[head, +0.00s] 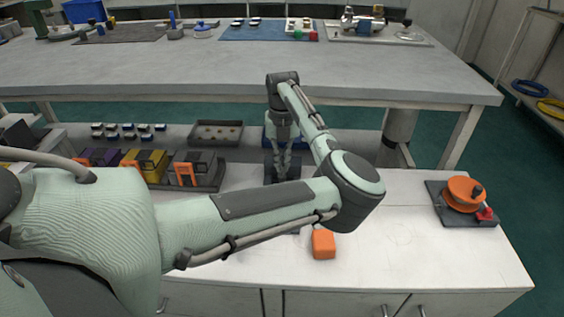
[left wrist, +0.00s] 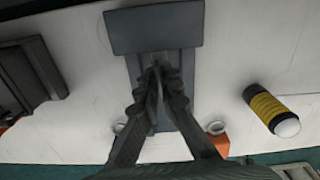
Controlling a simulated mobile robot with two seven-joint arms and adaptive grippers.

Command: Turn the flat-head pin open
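My left gripper (head: 283,170) points down at the middle of the white worktop in the head view. In the left wrist view, its two fingers (left wrist: 158,72) come nearly together over a dark grey plate (left wrist: 135,70) with a raised grey block (left wrist: 155,28) at its far end. A thin grey upright piece shows between the fingertips; it looks like the flat-head pin (left wrist: 156,88), and the fingers seem shut on it. Its head and its turned angle are mostly hidden by the fingers. In the head view my arm and gripper cover most of this fixture. My right gripper is in neither view.
An orange block (head: 323,243) lies on the white worktop (head: 420,235). A grey base with an orange wheel (head: 464,192) and red knob stands at the right. A yellow-and-black cylinder (left wrist: 268,106) lies right of the fingers.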

